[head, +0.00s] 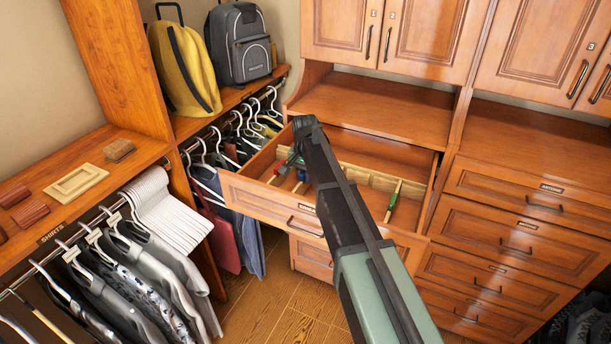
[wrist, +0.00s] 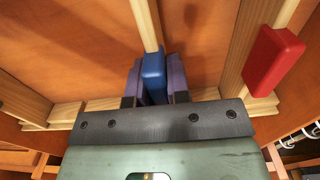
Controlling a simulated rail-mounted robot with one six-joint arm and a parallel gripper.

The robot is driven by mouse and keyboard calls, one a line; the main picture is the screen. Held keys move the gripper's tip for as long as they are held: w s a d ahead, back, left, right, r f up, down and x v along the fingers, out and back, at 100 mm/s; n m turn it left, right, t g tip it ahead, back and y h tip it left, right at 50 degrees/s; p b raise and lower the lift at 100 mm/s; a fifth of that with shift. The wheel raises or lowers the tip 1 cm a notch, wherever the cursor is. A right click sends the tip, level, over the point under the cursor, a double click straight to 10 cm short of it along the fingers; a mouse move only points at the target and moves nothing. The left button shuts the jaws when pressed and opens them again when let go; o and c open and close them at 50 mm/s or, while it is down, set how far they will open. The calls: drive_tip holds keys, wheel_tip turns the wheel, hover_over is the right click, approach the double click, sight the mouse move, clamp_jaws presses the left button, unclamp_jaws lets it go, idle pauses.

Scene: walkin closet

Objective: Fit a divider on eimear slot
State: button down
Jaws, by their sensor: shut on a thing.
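My gripper (wrist: 155,85) is shut on the blue grip of a divider (wrist: 154,72), with a dark finger on each side. The divider's pale wooden strip (wrist: 147,22) runs away from the grip over the drawer floor. I cannot tell whether its ends are seated. A divider with a red grip (wrist: 272,60) is to the right, apart from the gripper. In the head view the open drawer (head: 270,205) holds this red grip (head: 277,169) and a green-gripped divider (head: 393,200). My arm hides part of the drawer and most of the gripper. Slot labels are unreadable.
Notched pale wood rails (wrist: 65,113) line the drawer wall. Closed drawers (head: 515,245) stand to the right and cabinet doors (head: 425,35) above. Hanging clothes (head: 150,275) and a shelf with small blocks (head: 75,183) are at left.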

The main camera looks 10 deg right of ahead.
drive_tip(key=shift+f, duration=0.2)
drive_tip(key=c, duration=1)
unclamp_jaws()
wheel_tip(320, 180, up, 11)
drive_tip(key=p, duration=1.1)
drive_tip(key=shift+r, duration=0.1)
drive_tip(key=shift+f, duration=0.2)
drive_tip(key=shift+s, duration=0.15)
drive_tip(key=s+n, duration=0.7)
drive_tip(key=s, duration=2.1)
wheel_tip(320, 180, down, 6)
drive_tip(key=s+b, duration=0.1)
drive_tip(key=b, duration=0.5)
drive_tip(key=shift+s+n, duration=0.3)
drive_tip(key=shift+s, duration=0.05)
